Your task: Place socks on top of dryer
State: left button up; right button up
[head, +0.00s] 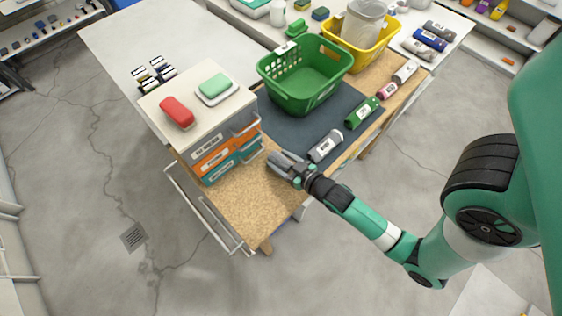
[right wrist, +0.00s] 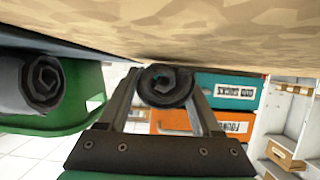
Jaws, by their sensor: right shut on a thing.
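My right gripper (head: 284,165) is low over the tan wooden worktop (head: 245,195), just right of a small drawer unit. It is shut on a dark grey rolled sock bundle (right wrist: 165,85), seen end-on between the fingers in the right wrist view. Another rolled bundle, grey with a pale label (head: 325,146), lies on the dark mat beside the gripper. Its dark rolled end shows at the left of the wrist view (right wrist: 42,84). More rolled bundles, green (head: 362,112), pink (head: 387,91) and pale (head: 405,72), lie behind in a row. I cannot identify a dryer. My left gripper is not in view.
The drawer unit (head: 205,150) carries a red item (head: 176,112) and a green item on a white dish (head: 216,88). A green basket (head: 305,75) stands on the mat; a yellow basket (head: 362,32) is behind. The worktop's near end is clear.

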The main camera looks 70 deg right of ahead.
jog(key=o, duration=1.5)
jog(key=shift+f, duration=0.1)
